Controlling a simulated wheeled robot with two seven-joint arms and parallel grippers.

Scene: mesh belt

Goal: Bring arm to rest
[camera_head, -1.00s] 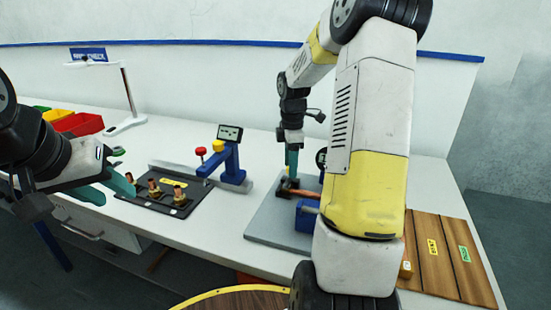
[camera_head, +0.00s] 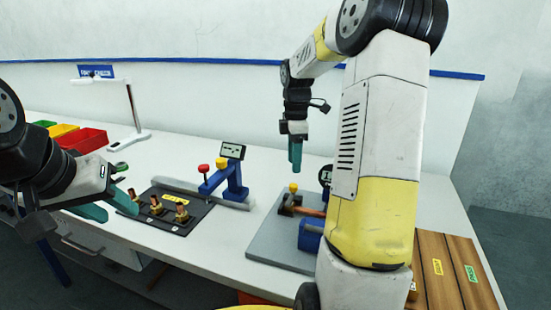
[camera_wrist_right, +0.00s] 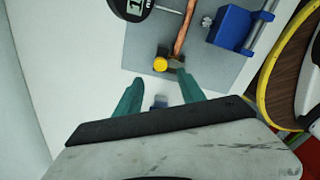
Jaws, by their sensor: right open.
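My right gripper (camera_head: 295,165) hangs above the grey plate, fingers pointing down. In the right wrist view its two teal fingers (camera_wrist_right: 161,92) are apart with nothing between them. A copper rod (camera_wrist_right: 184,32) lies in the fixture on the grey plate below, apart from the fingers; in the head view the rod (camera_head: 309,211) is partly hidden by my right arm. My left gripper (camera_head: 118,212) is at the left beside the black tray, its teal fingers apart and no object visible between them.
The black tray (camera_head: 181,224) holds several copper fittings. A blue gauge stand (camera_head: 231,181) is behind it. The grey plate (camera_head: 268,244) carries a blue clamp (camera_wrist_right: 231,27) and a dial gauge (camera_wrist_right: 130,7). Coloured bins (camera_head: 84,139) and a lamp (camera_head: 134,108) stand far left; wooden boards (camera_head: 446,285) lie right.

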